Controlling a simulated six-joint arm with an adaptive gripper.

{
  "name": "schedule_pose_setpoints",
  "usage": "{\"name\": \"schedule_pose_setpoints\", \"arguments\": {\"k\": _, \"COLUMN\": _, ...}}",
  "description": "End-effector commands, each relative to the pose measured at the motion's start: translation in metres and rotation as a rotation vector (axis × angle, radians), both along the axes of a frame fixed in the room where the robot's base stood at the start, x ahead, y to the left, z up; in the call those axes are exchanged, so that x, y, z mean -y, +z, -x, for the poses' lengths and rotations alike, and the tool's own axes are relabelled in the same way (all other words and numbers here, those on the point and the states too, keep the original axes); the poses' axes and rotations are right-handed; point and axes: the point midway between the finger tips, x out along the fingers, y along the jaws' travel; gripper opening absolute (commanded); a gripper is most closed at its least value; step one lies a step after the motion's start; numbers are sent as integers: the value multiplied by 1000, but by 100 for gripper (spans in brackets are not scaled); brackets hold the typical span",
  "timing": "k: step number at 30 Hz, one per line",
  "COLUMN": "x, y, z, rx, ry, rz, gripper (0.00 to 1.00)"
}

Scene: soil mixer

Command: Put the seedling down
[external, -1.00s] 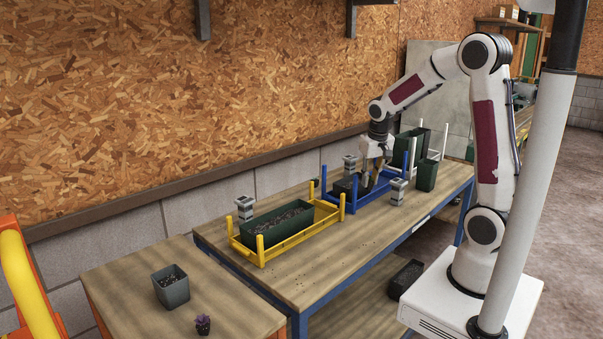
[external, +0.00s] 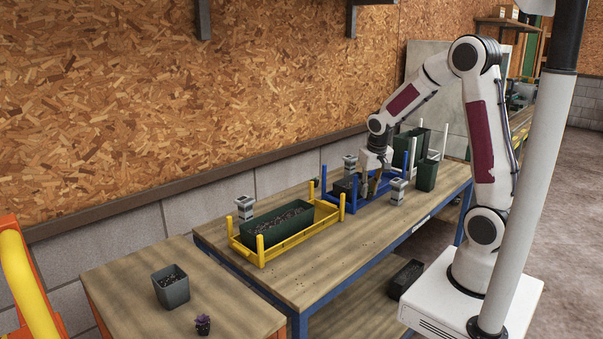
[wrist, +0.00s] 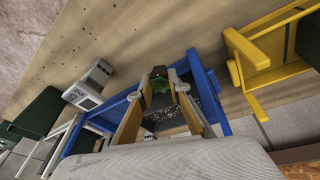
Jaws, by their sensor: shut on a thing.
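In the wrist view the seedling sits between the tan fingertips. Behind it is a dark planter box with speckled soil (wrist: 208,98), standing within a blue rack (wrist: 205,78). In the external view my gripper (external: 373,190) is low at the blue rack (external: 383,186), and the seedling is too small to make out. I cannot tell whether the seedling touches the soil.
A yellow rack (external: 270,252) holds a green planter of soil (external: 275,228) left of the blue rack. Grey blocks (external: 398,191) stand beside the racks. Green planters (external: 426,176) stand at the right. A grey pot (external: 171,287) and a small purple plant (external: 203,324) are on the near table.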

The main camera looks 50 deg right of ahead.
Motion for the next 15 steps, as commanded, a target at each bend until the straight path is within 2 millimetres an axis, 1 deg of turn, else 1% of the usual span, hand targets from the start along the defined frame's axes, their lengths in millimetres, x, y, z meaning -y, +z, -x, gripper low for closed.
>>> {"name": "schedule_pose_setpoints", "arguments": {"k": 8, "x": 0, "y": -3, "z": 0, "rx": -1, "ry": 0, "rz": 0, "gripper": 6}}
{"name": "schedule_pose_setpoints", "arguments": {"k": 11, "x": 0, "y": -11, "z": 0, "rx": -2, "ry": 1, "rz": -1, "gripper": 6}}
{"name": "schedule_pose_setpoints", "arguments": {"k": 15, "x": 0, "y": -26, "z": 1, "rx": -4, "ry": 0, "rz": 0, "gripper": 6}}
